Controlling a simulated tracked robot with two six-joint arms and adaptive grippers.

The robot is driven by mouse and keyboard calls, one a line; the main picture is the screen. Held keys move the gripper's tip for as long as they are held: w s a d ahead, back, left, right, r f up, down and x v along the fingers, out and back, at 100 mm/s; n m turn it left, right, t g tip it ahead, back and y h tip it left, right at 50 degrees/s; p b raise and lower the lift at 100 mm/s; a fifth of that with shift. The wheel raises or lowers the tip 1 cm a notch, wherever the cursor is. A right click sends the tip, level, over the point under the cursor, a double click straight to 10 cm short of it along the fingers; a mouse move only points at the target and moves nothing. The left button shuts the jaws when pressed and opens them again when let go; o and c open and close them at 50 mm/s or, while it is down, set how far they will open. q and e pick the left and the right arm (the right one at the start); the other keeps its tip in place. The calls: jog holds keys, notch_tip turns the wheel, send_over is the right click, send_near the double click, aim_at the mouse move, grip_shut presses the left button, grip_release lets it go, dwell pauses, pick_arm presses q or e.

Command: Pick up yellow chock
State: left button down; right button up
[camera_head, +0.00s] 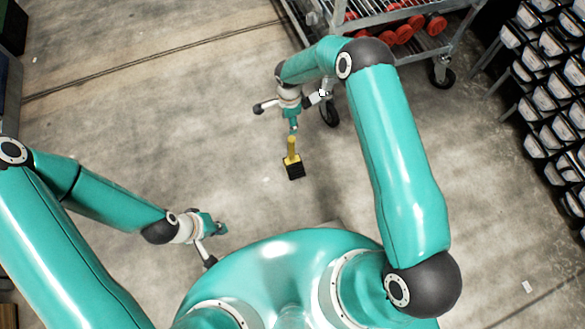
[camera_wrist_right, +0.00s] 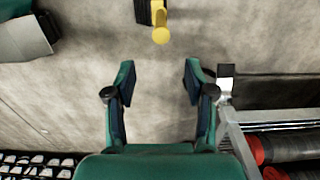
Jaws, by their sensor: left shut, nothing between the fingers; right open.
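The yellow chock (camera_head: 291,148), a black block with a yellow handle, is on the concrete floor in the middle of the head view. In the right wrist view its yellow handle end (camera_wrist_right: 161,35) and part of the black block show at the top edge. My right gripper (camera_head: 294,128) is just beyond the handle in the head view. In the wrist view the right gripper (camera_wrist_right: 160,76) has its fingers spread, with bare floor between them and the chock ahead of the tips. My left gripper (camera_head: 221,228) is shut and empty at lower left, away from the chock.
A metal cart (camera_head: 405,50) with red-ended cylinders stands at the top right, close to my right arm; its frame (camera_wrist_right: 240,140) shows at right in the wrist view. A rack of white-fronted bins (camera_head: 545,95) lines the right side. The floor around the chock is clear.

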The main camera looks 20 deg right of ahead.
aim_at(290, 140)
notch_tip(290, 140, down, 11)
jog(key=b, duration=0.2)
jog(key=shift+b, duration=0.35)
jog(key=shift+w+d+f+b, duration=0.15)
jog(key=shift+f+b, duration=0.45)
jog(key=shift+f, duration=0.7)
jog(key=shift+s+d+f+b, duration=0.15)
jog(key=shift+f+b, duration=0.4)
jog(key=shift+f, duration=0.75)
jog(key=shift+w, duration=0.1)
jog(key=shift+c, duration=0.3)
grip_shut()
jog(key=shift+r, duration=0.15)
